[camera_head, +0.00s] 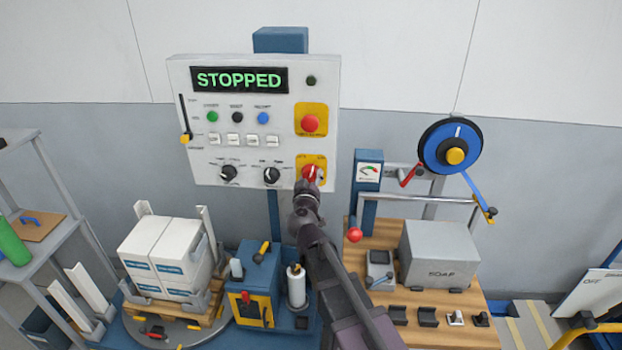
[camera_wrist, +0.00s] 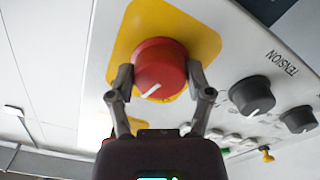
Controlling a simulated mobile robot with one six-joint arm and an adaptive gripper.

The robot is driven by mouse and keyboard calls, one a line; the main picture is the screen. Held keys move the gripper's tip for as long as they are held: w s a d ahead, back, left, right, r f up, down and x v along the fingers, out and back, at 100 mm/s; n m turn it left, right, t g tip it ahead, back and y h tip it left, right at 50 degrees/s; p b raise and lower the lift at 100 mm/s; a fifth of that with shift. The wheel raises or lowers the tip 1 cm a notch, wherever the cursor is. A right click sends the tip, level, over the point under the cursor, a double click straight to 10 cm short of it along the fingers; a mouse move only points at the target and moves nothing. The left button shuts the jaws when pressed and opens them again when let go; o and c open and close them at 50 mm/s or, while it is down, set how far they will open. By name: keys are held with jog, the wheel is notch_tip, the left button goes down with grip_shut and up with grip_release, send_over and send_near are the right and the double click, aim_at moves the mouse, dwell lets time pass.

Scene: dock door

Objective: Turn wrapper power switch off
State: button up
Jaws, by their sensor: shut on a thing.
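The wrapper power switch is a red rotary knob (camera_head: 310,173) with a white pointer line, on a yellow plate (camera_head: 322,160) at the lower right of the white control panel (camera_head: 180,75). In the wrist view the red knob (camera_wrist: 160,68) fills the space between the fingers, and its white line slants. My gripper (camera_head: 308,184) is shut on the knob, with one finger on each side; it also shows in the wrist view (camera_wrist: 160,88). The panel display (camera_head: 239,80) reads STOPPED in green.
A red mushroom button (camera_head: 310,123) sits above the knob. Two black dials (camera_head: 271,175) (camera_head: 229,173) lie to its left. Below stand a pallet of white boxes (camera_head: 165,250), a blue machine (camera_head: 258,280) and a wooden bench (camera_head: 385,240) with a grey SOAP box (camera_head: 440,255).

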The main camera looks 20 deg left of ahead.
jog(key=n, duration=0.6)
jog(key=shift+w+r, duration=0.1)
jog(key=shift+w, duration=0.05)
jog(key=n, duration=0.5)
jog(key=shift+n, duration=0.4)
jog(key=o, duration=1.1)
jog(key=shift+o, duration=0.2)
jog(key=v, duration=1.2)
jog(key=shift+d, duration=0.1)
